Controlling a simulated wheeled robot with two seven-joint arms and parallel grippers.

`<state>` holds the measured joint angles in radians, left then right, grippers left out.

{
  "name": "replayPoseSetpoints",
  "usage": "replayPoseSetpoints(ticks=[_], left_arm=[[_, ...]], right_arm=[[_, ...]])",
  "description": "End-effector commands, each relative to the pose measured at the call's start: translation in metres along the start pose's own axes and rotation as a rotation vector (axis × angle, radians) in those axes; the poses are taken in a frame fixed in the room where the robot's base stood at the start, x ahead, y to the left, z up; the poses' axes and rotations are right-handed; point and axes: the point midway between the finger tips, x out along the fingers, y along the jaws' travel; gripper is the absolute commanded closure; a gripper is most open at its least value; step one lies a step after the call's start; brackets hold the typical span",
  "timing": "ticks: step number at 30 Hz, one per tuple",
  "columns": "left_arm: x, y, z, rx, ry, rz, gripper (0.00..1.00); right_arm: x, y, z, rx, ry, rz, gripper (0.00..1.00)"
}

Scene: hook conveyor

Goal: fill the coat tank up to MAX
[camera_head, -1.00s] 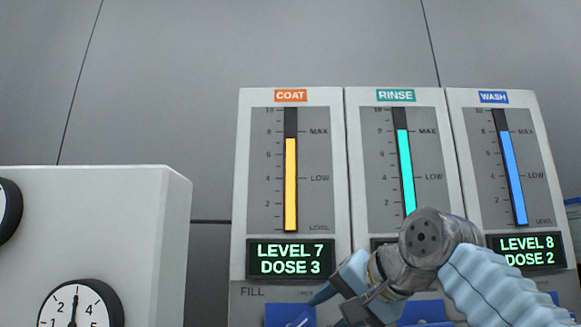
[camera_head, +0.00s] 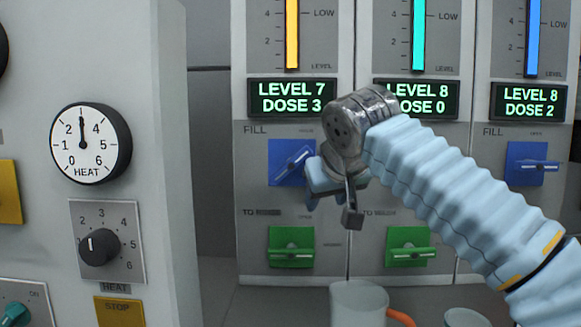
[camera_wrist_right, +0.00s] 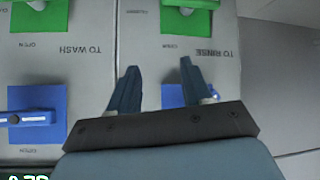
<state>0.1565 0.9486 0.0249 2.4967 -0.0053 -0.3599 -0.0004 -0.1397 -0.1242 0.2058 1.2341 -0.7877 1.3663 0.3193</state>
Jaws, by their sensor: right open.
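The coat tank's yellow level bar (camera_head: 292,35) shows only its lower part; its MAX mark is out of view. The coat display (camera_head: 292,97) reads LEVEL 7, DOSE 3. Below, the blue coat fill valve plate (camera_head: 282,150) has a tilted blue handle (camera_head: 292,166). My right gripper (camera_head: 318,192) is open, just right of and below that handle; touching cannot be told. In the right wrist view, upside down, its fingers (camera_wrist_right: 160,68) are spread with nothing between, and the coat fill plate (camera_wrist_right: 172,95) shows partly behind them. My left gripper is out of view.
Rinse reads LEVEL 8, DOSE 0 (camera_head: 415,99); wash reads LEVEL 8, DOSE 2 (camera_head: 528,102). Green valves (camera_head: 291,247) (camera_head: 408,246) sit below. A cup with an orange handle (camera_head: 358,303) stands in front. A heat cabinet (camera_head: 165,150) stands at left.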

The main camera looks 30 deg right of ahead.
Motion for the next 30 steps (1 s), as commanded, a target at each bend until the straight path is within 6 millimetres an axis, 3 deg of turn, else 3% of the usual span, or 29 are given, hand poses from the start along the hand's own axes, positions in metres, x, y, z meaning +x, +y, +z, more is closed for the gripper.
replayPoseSetpoints(ticks=[1, 5, 9, 12, 15, 19, 30], left_arm=[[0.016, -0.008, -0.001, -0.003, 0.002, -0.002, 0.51], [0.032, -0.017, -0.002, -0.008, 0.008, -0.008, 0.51], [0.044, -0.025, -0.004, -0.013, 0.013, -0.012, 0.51], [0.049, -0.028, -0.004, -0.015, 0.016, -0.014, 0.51], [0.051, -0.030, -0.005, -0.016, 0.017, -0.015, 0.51], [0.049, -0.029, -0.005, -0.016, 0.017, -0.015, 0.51], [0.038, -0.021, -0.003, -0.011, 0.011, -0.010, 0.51]], right_arm=[[0.021, -0.012, 0.017, -0.255, -0.012, 0.109, 0.51], [0.032, -0.032, 0.022, -0.910, -0.037, 0.456, 0.51], [0.009, -0.069, 0.013, -1.427, -0.064, 0.827, 0.51], [-0.013, -0.095, 0.008, -1.633, -0.085, 1.041, 0.51], [-0.029, -0.112, 0.005, -1.735, -0.101, 1.174, 0.51], [-0.034, -0.114, -0.001, -1.771, -0.112, 1.230, 0.51], [0.002, -0.071, -0.054, -1.766, -0.116, 1.229, 0.51]])
